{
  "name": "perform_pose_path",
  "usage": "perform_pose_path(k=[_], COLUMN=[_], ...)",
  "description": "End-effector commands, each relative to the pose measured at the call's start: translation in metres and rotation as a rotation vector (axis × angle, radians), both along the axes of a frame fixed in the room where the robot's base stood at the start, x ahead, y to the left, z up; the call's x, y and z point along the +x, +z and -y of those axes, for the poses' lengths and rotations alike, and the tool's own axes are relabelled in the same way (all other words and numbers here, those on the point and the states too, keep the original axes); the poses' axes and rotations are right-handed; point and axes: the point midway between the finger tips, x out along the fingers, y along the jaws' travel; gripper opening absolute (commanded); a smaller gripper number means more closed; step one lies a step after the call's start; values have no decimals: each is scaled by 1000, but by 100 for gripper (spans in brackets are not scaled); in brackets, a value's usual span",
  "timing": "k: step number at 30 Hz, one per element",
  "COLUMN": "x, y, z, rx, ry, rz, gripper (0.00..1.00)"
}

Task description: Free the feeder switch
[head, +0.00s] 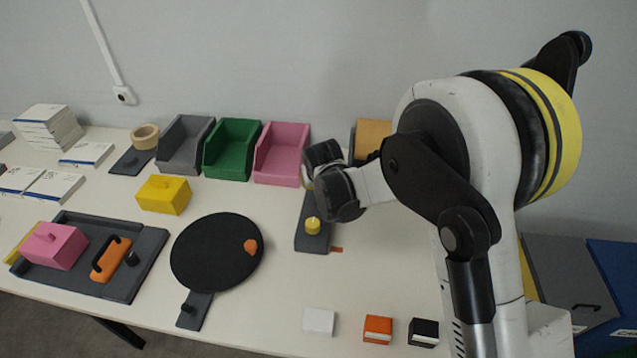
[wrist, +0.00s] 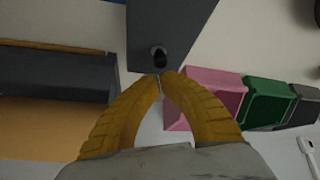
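I cannot tell by a label which thing is the feeder switch. In the wrist view a grey plate (wrist: 185,25) bears a black peg (wrist: 160,57). My gripper's yellow fingers (wrist: 160,73) meet at their tips just beside the peg in the picture, with nothing seen between them. Whether they touch the peg is unclear. In the head view my gripper hides the plate's back part. A black disc (head: 205,262) with an orange patch covers most of another grey plate (head: 192,318).
Grey (head: 180,150), green (head: 231,150) and pink (head: 281,155) bins line the wall. A yellow block (head: 163,195) stands before them. A grey tray (head: 150,250) holds a pink block and an orange handled piece. White (head: 319,321), orange and black blocks lie in front.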

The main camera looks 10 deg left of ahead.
Motion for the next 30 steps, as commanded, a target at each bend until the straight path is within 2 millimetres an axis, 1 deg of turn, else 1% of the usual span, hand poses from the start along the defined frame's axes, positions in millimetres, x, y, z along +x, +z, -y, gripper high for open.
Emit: perform_pose_path(k=[8, 18, 30], x=[0, 0, -1], y=[2, 16, 19], z=[0, 0, 0], rx=[0, 0, 0], ry=[0, 0, 0], rz=[0, -1, -1], gripper=[0, 0, 0])
